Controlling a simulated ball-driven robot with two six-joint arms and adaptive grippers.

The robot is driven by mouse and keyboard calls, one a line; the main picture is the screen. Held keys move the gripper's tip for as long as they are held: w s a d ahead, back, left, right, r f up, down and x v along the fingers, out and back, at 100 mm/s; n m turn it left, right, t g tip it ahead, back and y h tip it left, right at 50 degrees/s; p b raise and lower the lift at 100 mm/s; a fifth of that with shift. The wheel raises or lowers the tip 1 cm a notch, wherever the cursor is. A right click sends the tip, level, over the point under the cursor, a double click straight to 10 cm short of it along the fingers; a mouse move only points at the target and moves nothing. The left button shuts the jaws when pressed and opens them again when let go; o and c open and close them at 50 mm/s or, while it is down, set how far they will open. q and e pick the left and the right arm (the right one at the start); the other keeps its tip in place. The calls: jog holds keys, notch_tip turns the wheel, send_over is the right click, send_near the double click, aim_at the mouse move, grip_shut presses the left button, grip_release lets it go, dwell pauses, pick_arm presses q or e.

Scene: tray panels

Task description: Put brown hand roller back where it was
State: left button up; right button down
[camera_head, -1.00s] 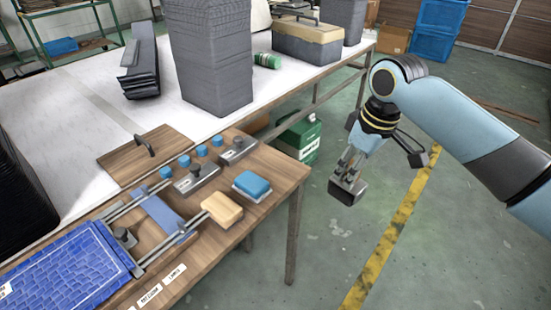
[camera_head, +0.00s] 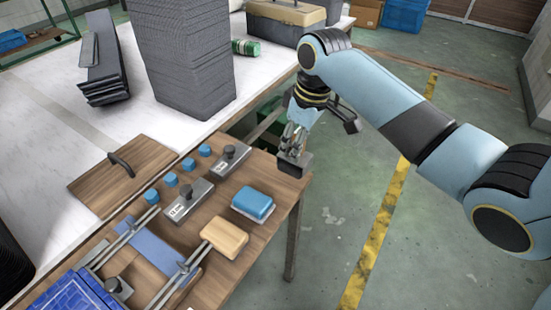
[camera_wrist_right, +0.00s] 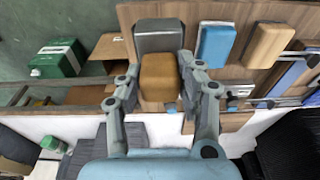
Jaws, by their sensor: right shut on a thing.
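My right gripper (camera_head: 294,143) is at the right edge of the wooden tray panel (camera_head: 160,265) in the head view. My left gripper is not in view.
A blue-topped block (camera_head: 253,203) and a tan block (camera_head: 224,237) sit nearby on the panel. Two grey holders with black knobs (camera_head: 186,200) and several blue cylinders (camera_head: 171,180) stand to the left. A tall dark stack (camera_head: 185,65) stands behind on the white table.

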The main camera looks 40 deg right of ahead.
jog(key=w+f, duration=0.1)
jog(key=f, duration=0.1)
jog(key=w+a+f, duration=0.1)
jog(key=w+f, duration=0.2)
jog(key=f, duration=0.2)
jog(key=shift+w+a, duration=0.4)
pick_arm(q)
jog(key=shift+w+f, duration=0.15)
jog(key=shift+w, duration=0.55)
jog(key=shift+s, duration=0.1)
